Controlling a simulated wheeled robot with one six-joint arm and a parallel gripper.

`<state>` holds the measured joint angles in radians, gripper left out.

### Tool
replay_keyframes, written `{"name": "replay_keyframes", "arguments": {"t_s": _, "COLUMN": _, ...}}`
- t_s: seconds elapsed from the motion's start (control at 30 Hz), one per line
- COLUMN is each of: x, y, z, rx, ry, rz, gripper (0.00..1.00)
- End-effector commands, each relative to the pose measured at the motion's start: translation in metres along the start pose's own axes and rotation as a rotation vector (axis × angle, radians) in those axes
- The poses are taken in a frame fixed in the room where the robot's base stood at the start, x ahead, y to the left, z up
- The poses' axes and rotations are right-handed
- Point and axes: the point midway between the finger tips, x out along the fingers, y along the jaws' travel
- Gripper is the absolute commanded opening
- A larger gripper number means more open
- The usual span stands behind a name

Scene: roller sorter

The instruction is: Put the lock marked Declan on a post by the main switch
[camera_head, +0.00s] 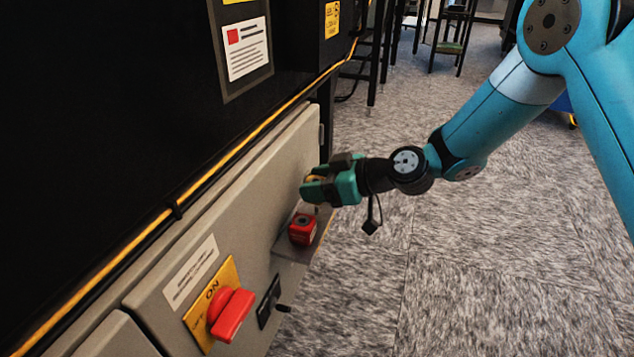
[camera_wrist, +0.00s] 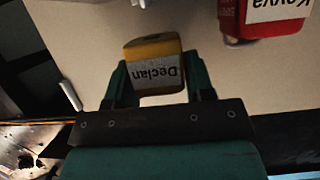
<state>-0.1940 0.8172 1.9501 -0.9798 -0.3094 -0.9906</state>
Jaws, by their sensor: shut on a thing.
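My gripper (camera_head: 318,186) is shut on a yellow lock (camera_wrist: 154,68), whose white label reads Declan, upside down in the wrist view. In the head view the lock (camera_head: 314,178) shows only in part between the green fingers. The gripper is close to the grey cabinet front, above a small grey ledge (camera_head: 290,247). A red lock (camera_head: 302,229) is at that ledge; in the wrist view it (camera_wrist: 232,22) carries a partly cut-off name label. The main switch (camera_head: 231,314) has a red handle on a yellow plate, near the word ON. The posts are not clearly visible.
The grey cabinet (camera_head: 250,195) runs along the left under a black machine panel (camera_head: 110,110) with a yellow cable. A small black switch (camera_head: 268,301) sits between the main switch and the ledge. The carpeted floor (camera_head: 480,250) at right is clear. Dark stools stand far back.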

Motion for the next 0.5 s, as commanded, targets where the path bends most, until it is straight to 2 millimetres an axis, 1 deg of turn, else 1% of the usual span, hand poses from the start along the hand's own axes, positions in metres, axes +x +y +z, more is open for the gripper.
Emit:
{"name": "replay_keyframes", "arguments": {"t_s": 0.23, "x": 0.0009, "y": 0.0000, "z": 0.0023, "rx": 0.000, "ry": 0.001, "rz": 0.000, "gripper": 0.22}}
{"name": "replay_keyframes", "arguments": {"t_s": 0.5, "x": 0.0033, "y": 0.0001, "z": 0.0097, "rx": 0.000, "ry": 0.001, "rz": 0.000, "gripper": 0.22}}
